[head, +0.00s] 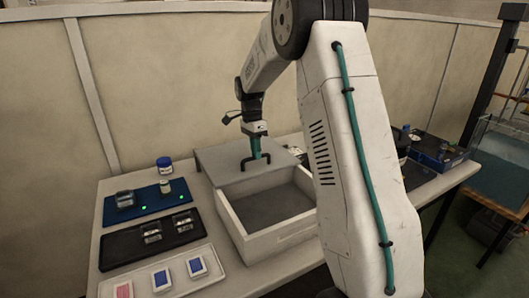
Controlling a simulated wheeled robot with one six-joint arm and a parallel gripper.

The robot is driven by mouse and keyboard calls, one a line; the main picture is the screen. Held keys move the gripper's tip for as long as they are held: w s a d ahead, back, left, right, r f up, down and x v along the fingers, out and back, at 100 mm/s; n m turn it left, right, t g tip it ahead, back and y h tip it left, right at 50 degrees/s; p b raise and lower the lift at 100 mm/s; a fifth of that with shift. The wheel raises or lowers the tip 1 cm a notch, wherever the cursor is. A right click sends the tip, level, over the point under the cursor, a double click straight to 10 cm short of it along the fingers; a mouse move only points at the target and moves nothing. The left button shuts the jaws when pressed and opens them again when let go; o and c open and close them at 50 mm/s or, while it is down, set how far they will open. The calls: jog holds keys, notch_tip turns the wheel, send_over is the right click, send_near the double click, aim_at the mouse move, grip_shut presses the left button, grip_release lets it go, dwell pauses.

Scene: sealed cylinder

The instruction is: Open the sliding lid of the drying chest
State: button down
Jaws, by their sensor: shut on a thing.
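The drying chest (234,218) is a pale open-topped box in the middle of the table. Its flat grey sliding lid (215,157) lies towards the back, and the front part of the chest is uncovered. The grey inside floor shows through the opening. My gripper (255,160) points down at the lid's front part and is shut on the lid's handle. The fingers and the dark handle are small and overlap, so the handle's shape is hard to make out. My arm hides the chest's right side.
Left of the chest lie a blue tray (152,212) with small items and green lights, a black tray (128,246), and a white tray (205,278) with coloured packs. A blue-lidded jar (165,166) stands behind. A dark blue case (435,150) sits at the right.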

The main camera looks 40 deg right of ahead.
jog(key=c, duration=1.5)
grip_release()
jog(key=shift+o, duration=0.2)
jog(key=shift+r, duration=0.1)
notch_tip(320, 180, up, 8)
jog(key=w, duration=0.1)
jog(key=shift+w+f, duration=0.2)
jog(key=shift+f, duration=0.05)
jog(key=shift+d, duration=0.1)
